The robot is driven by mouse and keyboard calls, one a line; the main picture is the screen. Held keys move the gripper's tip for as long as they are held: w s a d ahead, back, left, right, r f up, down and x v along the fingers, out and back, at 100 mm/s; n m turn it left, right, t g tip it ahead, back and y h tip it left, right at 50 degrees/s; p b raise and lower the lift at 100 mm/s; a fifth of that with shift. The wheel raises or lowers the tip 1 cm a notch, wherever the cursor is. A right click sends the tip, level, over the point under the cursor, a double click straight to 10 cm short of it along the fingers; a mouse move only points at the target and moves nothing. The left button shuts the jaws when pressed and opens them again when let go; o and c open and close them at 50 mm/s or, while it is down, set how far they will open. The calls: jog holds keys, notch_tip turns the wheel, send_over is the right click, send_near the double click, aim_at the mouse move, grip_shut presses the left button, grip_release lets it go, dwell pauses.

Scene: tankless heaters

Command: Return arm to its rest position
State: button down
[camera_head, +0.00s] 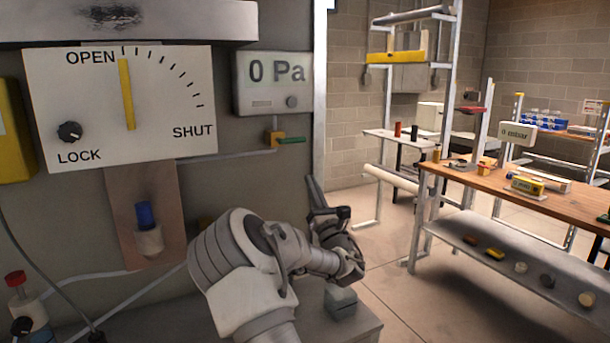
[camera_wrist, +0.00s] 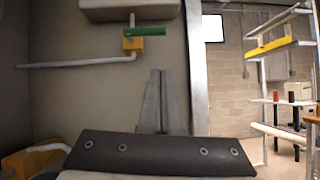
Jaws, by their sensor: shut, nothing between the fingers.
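My arm rises from the bottom of the head view and bends to the right in front of the grey panel. My gripper (camera_head: 312,182) points upward near the panel's right edge. In the wrist view my gripper (camera_wrist: 159,74) shows as two thin grey fingers side by side, shut and empty. They are below the small yellow valve with a green handle (camera_wrist: 134,40), apart from it in the picture. The same valve (camera_head: 277,138) shows in the head view, above and left of the gripper.
A dial plate (camera_head: 150,140) marked OPEN and SHUT has its yellow pointer near OPEN. A gauge box (camera_head: 250,95) reads 0 Pa. A blue-topped knob (camera_head: 146,215) is below the dial. A wooden workbench (camera_head: 570,205) holds several items at right. Open floor (camera_head: 385,285) lies between.

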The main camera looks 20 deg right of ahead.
jog(key=s+d+m+g+h+p, duration=0.1)
jog(key=s+d+m+g+h, duration=0.25)
jog(key=m, duration=0.55)
jog(key=s+d+m+g+h+p, duration=0.2)
jog(key=m+g+h, duration=0.25)
jog(key=m, duration=0.35)
jog(key=s+a+r+m+g+y+p, duration=0.1)
jog(key=s+a+m+g+y+p, duration=0.45)
jog(key=s+a+m, duration=0.9)
jog(key=s+a+m+g+y, duration=0.1)
jog(key=s+a+g+y, duration=0.1)
jog(key=s+a, duration=0.4)
jog(key=s+a+r+m+g+y+p, duration=0.1)
jog(key=s+a+g, duration=0.2)
jog(key=s, duration=1)
jog(key=a, duration=0.3)
jog(key=shift+y, duration=0.35)
jog(key=shift+s+r+g, duration=0.1)
jog(key=shift+g, duration=0.15)
